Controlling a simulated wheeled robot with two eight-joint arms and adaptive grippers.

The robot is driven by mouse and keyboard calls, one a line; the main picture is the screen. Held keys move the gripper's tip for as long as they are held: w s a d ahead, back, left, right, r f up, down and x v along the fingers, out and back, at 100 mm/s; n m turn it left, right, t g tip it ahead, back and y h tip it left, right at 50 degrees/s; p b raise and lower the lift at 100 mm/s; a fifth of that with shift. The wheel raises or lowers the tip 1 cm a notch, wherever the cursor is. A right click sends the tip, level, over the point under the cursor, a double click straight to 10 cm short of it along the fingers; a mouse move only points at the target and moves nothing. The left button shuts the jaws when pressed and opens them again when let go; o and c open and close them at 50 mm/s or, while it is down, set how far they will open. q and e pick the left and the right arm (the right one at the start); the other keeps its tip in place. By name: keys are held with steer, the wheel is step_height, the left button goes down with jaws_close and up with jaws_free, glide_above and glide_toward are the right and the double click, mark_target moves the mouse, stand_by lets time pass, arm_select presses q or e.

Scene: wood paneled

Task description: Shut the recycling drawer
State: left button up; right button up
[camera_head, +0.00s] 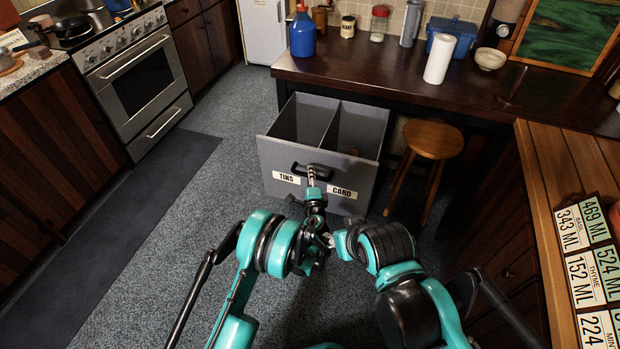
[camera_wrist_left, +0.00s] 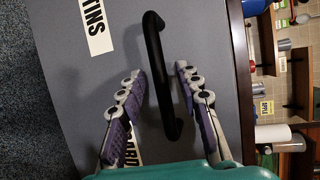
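The recycling drawer (camera_head: 300,165) is a grey box pulled out from under the dark counter, with two open compartments. Its front carries the labels TINS (camera_head: 287,178) and CARD (camera_head: 343,192). The black bar handle (camera_wrist_left: 160,75) is on the drawer front. My left gripper (camera_head: 312,175) is at the handle. In the left wrist view its fingers (camera_wrist_left: 158,95) are spread, one on each side of the bar, with visible gaps. My right arm (camera_head: 385,245) reaches in beside the left one; its fingers cannot be made out.
A wooden stool (camera_head: 433,140) stands just right of the drawer. The dark counter (camera_head: 400,80) above holds a blue jug (camera_head: 302,35) and a paper roll (camera_head: 439,58). An oven (camera_head: 140,85) is at the left. A wooden worktop (camera_head: 545,210) is close on the right. Carpet (camera_head: 225,170) left of the drawer is clear.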

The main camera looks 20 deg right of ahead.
arm_select(q)
steer(key=shift+w, duration=0.3)
jaws_close()
steer(key=shift+w+d, duration=0.15)
